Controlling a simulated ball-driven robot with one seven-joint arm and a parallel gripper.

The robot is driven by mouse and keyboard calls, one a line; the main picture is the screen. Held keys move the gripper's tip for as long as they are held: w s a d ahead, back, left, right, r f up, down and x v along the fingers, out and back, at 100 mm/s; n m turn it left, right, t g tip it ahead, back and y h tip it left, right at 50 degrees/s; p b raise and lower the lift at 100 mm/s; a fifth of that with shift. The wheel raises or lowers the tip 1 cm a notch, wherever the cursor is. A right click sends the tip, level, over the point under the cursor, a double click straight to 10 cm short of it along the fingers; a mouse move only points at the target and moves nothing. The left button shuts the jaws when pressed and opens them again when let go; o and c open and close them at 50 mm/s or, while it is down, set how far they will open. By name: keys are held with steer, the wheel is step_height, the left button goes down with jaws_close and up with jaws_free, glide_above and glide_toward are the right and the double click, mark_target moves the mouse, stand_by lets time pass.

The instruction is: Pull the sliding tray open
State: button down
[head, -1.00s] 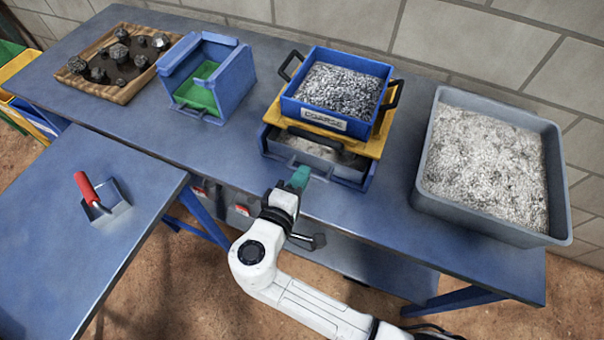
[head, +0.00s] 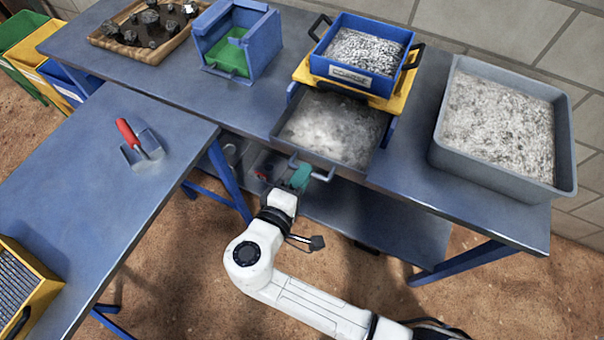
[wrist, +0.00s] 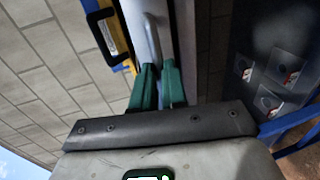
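The sliding tray (head: 333,128) is grey with a layer of pale dust in it. In the head view it stands well out of the blue housing, past the bench's front edge. Its grey bar handle (head: 322,176) is at the front and also shows in the wrist view (wrist: 152,38). My gripper (head: 300,177), with teal fingers, is at this handle. In the wrist view my gripper (wrist: 158,68) has its fingers on either side of the bar, closed on it. The exact contact is partly hidden in the head view.
A blue box of gravel (head: 362,50) sits on a yellow frame (head: 303,72) above the tray. A grey bin of gravel (head: 500,170) stands to the right, a blue box with green inside (head: 236,40) to the left. A red-handled scoop (head: 142,150) lies on the left table.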

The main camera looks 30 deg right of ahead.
steer(key=c, duration=1.2)
jaws_free()
steer(key=shift+o, duration=0.2)
steer(key=b+v, duration=0.1)
steer(key=v, duration=0.9)
steer(key=shift+s+a, duration=0.2)
steer(key=shift+a, duration=0.1)
steer(key=s+d+f+m+g+y, duration=0.35)
steer(key=d+f+g, duration=0.4)
steer(key=d, duration=0.65)
steer(key=s+d+f+m+y, duration=0.3)
steer(key=s+d+y, duration=0.3)
steer(key=s+y, duration=0.3)
steer(key=shift+s+m+g, duration=0.35)
steer(key=shift+s+m, duration=0.2)
steer(key=shift+s, duration=0.45)
